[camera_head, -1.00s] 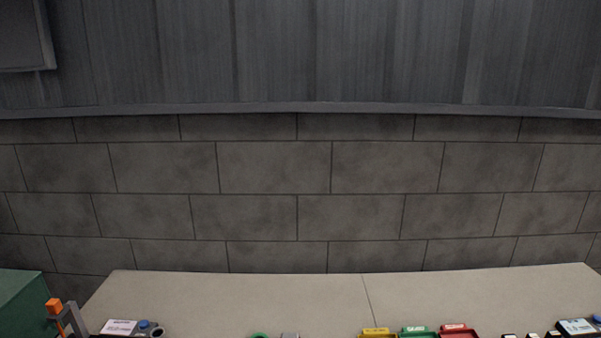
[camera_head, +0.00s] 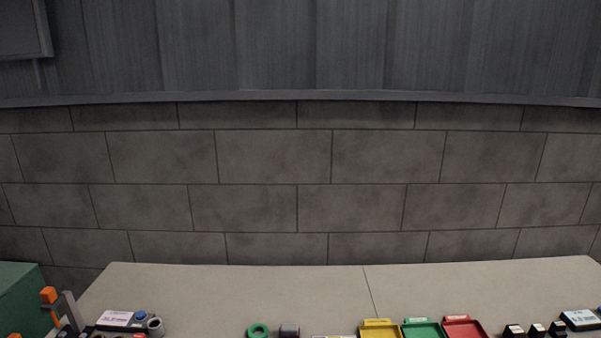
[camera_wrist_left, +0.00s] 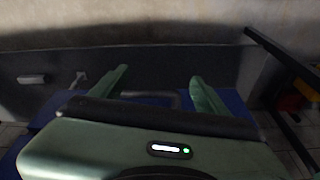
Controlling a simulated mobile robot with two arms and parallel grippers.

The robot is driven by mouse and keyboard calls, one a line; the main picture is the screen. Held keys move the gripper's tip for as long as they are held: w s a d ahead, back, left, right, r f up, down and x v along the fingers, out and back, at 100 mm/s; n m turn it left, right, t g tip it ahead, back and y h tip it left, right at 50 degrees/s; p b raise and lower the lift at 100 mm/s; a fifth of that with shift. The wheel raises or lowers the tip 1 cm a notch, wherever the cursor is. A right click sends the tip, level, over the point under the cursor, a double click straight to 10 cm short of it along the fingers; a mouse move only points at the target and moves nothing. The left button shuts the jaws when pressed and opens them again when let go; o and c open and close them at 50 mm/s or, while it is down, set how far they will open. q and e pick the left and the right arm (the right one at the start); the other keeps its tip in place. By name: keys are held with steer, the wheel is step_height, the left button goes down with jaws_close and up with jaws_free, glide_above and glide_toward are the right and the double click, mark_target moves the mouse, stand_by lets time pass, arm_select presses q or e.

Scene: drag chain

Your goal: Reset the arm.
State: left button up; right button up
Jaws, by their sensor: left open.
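My left gripper (camera_wrist_left: 158,92) shows in the left wrist view. Its two green fingers stand wide apart with nothing between them. Behind the fingers are a grey panel with a light handle and some blue surfaces, all dim. Neither of my arms shows in the head view, and my right gripper is in no view.
In the head view a pale worktop (camera_head: 230,285) stands before a grey block wall. Along its near edge are a yellow tray (camera_head: 380,329), a green tray (camera_head: 422,329), a red tray (camera_head: 464,328), a green ring (camera_head: 258,330) and small dark items. The worktop's back is clear.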

arm_select(q)
steer(key=s+a+f+b, duration=0.1)
steer(key=s+f, duration=0.5)
steer(key=f, duration=0.3)
steer(key=s+a+f+g+b, duration=0.1)
steer(key=s+f+b, duration=0.1)
steer(key=s+f, duration=0.4)
steer(key=s+a+f+b, duration=0.1)
steer(key=s+f, duration=0.5)
steer(key=f, duration=0.6)
steer(key=shift+s+a+f+g+b, duration=0.15)
steer(key=shift+s+f+g+b, duration=0.2)
steer(key=shift+b, duration=0.25)
